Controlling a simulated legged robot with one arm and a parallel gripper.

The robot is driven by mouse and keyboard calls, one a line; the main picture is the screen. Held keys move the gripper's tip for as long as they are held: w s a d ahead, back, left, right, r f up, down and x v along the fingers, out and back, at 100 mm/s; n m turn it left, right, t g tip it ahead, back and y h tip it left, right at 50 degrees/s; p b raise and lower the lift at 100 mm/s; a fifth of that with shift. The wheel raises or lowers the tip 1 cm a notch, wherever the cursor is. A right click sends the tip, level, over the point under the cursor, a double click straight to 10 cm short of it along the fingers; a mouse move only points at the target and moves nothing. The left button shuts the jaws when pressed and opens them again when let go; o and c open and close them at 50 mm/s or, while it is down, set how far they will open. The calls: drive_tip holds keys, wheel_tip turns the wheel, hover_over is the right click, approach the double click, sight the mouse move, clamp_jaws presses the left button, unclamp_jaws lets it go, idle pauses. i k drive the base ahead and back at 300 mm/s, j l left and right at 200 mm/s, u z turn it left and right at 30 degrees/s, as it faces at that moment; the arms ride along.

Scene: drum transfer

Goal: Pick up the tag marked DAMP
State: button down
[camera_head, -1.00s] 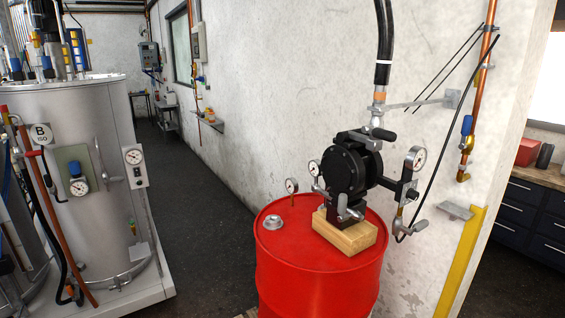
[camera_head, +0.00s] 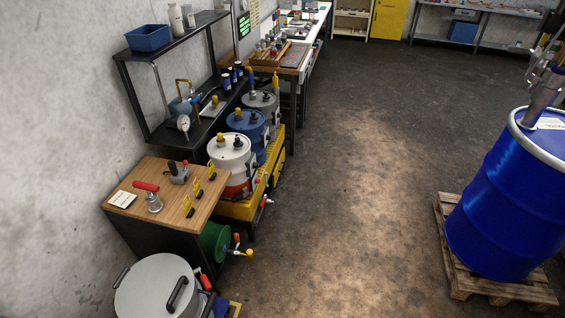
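Three small yellow tags stand in a row along the right edge of a wooden-topped bench at the left. The nearest tag (camera_head: 188,206), the middle tag (camera_head: 199,187) and the far tag (camera_head: 211,171) are too small to read, so I cannot tell which one is marked DAMP. The wooden bench top (camera_head: 158,177) also bears a white card with dark writing (camera_head: 122,199), a red-handled metal tool (camera_head: 152,198) and a grey device with a dark lever (camera_head: 179,173). My gripper is not in view.
White (camera_head: 232,155), blue (camera_head: 243,124) and grey lidded vessels stand behind the bench on a yellow base. A lidded metal pot (camera_head: 155,290) is at the front left. A blue drum (camera_head: 508,195) stands on a wooden pallet (camera_head: 480,283) at right. The middle floor (camera_head: 350,180) is clear.

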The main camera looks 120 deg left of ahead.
sight(198, 191)
drive_tip(key=u, duration=4.7)
drive_tip(key=i+l+z, duration=0.15)
drive_tip(key=i+l, duration=0.15)
drive_tip(key=i, duration=0.15)
drive_tip(key=i+l+z, duration=0.1)
drive_tip(key=i+l, duration=0.15)
drive_tip(key=i, duration=0.2)
drive_tip(key=i+l+z, duration=0.15)
drive_tip(key=i, duration=0.3)
drive_tip(key=i+l+z, duration=0.1)
drive_tip(key=i, duration=0.4)
drive_tip(key=l, duration=0.1)
